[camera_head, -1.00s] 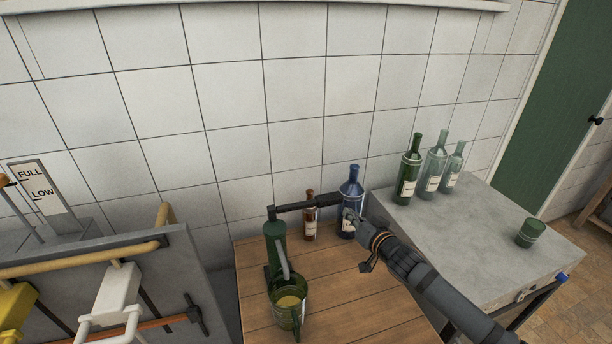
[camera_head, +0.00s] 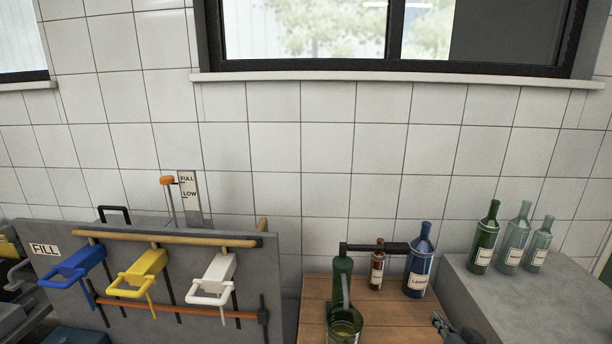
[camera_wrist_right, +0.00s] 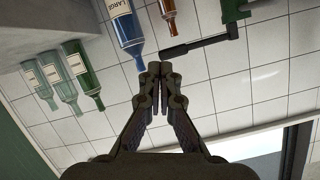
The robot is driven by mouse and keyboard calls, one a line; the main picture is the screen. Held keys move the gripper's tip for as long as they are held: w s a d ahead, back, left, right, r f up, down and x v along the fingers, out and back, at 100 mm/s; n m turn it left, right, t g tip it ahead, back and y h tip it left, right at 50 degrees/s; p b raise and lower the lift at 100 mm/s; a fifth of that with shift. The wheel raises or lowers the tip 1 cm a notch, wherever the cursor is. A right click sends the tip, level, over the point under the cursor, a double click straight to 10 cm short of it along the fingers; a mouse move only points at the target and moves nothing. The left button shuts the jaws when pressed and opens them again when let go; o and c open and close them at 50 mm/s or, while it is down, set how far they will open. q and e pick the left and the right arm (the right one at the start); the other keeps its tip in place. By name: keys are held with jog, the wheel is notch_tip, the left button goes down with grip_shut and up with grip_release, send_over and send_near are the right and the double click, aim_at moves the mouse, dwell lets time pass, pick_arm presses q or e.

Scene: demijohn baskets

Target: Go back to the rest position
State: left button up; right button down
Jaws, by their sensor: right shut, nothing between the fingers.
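My right gripper (camera_head: 441,324) shows at the bottom edge of the head view, in front of the wooden table and just left of the grey block. It is cut off by the frame. In the right wrist view its fingers (camera_wrist_right: 160,68) meet at the tips, shut with nothing between them. The blue bottle (camera_head: 420,262) stands behind it in the head view, apart from it. In the wrist view the blue bottle (camera_wrist_right: 124,25) shows beyond the fingertips. My left gripper is not in view.
A green pump (camera_head: 341,285) with a dark handle and a brown bottle (camera_head: 377,268) stand on the wooden table (camera_head: 314,292). Several bottles, one dark green (camera_head: 484,240), stand on the grey block (camera_head: 462,272). A grey panel (camera_head: 60,270) with blue, yellow and white levers is at left.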

jog(key=s+a+f+n+g, duration=0.2)
jog(key=s+a+f+g, duration=0.15)
jog(key=s, duration=0.45)
jog(key=s+a+f+n+g, duration=0.15)
jog(key=s+f+g, duration=0.25)
jog(key=s, duration=0.4)
jog(key=s+a+f+n+g, duration=0.1)
jog(key=s+a+f+g, duration=0.25)
jog(key=s, duration=0.35)
jog(key=s+d+f+g, duration=0.1)
jog(key=s+d+f, duration=0.1)
jog(key=f, duration=1.3)
jog(key=s+d+f, duration=0.1)
jog(key=s+f, duration=0.1)
jog(key=f, duration=1.3)
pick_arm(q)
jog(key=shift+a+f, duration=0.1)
pick_arm(e)
jog(key=s+d+f+g, duration=0.1)
jog(key=s+f, duration=1.2)
jog(key=s, duration=0.4)
jog(key=shift+s+f+h, duration=0.15)
jog(key=shift+f+h, duration=0.05)
jog(key=shift+h, duration=0.1)
jog(key=shift+s+d, duration=0.1)
